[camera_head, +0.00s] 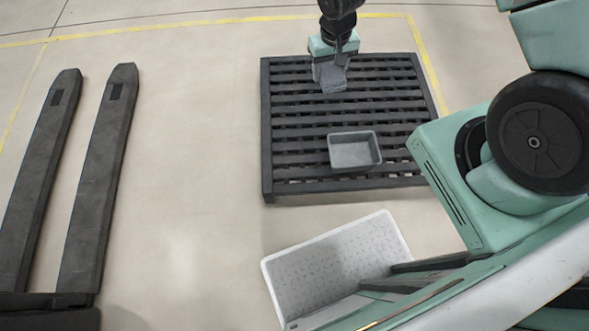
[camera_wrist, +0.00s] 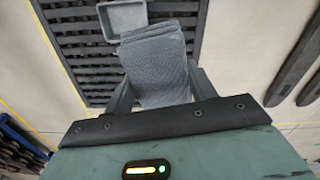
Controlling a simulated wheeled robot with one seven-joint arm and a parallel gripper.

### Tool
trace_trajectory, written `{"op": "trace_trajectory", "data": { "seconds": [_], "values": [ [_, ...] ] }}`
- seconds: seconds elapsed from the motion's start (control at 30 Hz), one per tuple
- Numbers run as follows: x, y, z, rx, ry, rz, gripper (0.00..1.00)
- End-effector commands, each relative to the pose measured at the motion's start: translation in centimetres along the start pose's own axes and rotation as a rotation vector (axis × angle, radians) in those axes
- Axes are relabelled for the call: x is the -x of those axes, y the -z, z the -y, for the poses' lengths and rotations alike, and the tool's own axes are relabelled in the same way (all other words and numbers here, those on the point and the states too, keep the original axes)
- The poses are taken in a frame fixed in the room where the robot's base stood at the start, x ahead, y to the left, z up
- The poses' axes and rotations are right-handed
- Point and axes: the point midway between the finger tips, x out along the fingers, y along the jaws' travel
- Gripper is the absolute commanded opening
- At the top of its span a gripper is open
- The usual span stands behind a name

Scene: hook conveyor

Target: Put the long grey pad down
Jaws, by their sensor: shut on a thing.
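The long grey pad (camera_wrist: 156,66) is between the fingers of my gripper (camera_wrist: 152,88) and fills most of the gap between them in the wrist view. In the head view the pad (camera_head: 333,78) shows below my gripper (camera_head: 331,68), over the upper middle of the black slatted pallet (camera_head: 292,142). My gripper is shut on the pad. I cannot tell whether the pad's lower end touches the slats. The far side of the pad is hidden.
A small grey bin (camera_head: 354,150) sits on the pallet's lower right part, and the pallet's left half is bare. A light grey crate (camera_head: 300,258) stands on the floor below the pallet. Black forks (camera_head: 92,190) lie at the left. Yellow floor lines (camera_head: 190,22) run behind.

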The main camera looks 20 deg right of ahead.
Motion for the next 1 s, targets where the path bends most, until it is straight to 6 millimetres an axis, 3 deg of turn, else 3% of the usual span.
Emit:
{"op": "trace_trajectory", "data": {
  "seconds": [0.03,1.0],
  "values": [
    [-3.4,0.2,0.3,-0.006,0.000,0.000,0.31],
    [-35.9,2.1,6.6,-0.159,-0.001,-0.001,0.31]
  ]
}}
